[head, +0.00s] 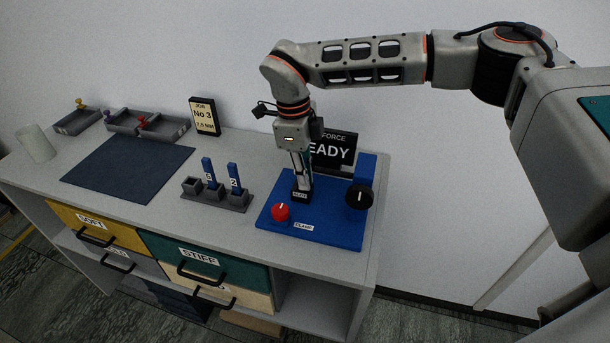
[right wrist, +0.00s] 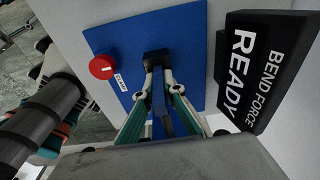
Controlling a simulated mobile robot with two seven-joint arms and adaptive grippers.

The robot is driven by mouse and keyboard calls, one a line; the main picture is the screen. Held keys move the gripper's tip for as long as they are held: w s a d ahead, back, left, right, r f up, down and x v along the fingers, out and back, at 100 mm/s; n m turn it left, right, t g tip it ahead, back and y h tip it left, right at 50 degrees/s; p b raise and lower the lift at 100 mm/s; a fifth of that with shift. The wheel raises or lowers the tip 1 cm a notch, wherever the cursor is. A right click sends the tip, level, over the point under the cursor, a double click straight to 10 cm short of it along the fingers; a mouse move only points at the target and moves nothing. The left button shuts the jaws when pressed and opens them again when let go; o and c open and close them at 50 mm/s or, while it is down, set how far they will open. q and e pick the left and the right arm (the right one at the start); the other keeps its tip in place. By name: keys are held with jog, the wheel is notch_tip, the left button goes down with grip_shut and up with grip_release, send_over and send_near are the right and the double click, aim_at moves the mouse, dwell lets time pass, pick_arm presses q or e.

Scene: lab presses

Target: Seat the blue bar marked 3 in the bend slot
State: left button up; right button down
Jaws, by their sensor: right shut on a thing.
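My right gripper (head: 301,179) points down over the black slot block (head: 301,196) on the blue press base (head: 335,232). In the right wrist view its fingers (right wrist: 156,80) are shut on a blue bar (right wrist: 159,100). The bar's lower end is at the black slot block (right wrist: 156,57); I cannot tell how deep it sits. The bar's mark is hidden. The press display (right wrist: 258,70) reads "BEND FORCE READY". A red clamp knob (head: 281,211) is left of the slot, and a black knob (head: 359,196) is on the right. My left gripper is not in view.
A grey rack (head: 236,203) left of the press holds two upright blue bars (head: 208,170) (head: 234,177), with one empty socket. A job card (head: 205,116) reads "No 3". A dark mat (head: 128,168), small trays (head: 120,121) and a white cup (head: 36,144) are further left.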

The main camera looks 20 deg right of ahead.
jog(key=c, duration=2.1)
grip_release()
jog(key=shift+f, duration=0.1)
jog(key=shift+c, duration=0.2)
jog(key=r, duration=0.8)
jog(key=a+r, duration=0.1)
jog(key=r, duration=0.3)
jog(key=shift+w+a+r, duration=0.1)
jog(key=shift+w+r, duration=0.05)
jog(key=shift+w, duration=0.2)
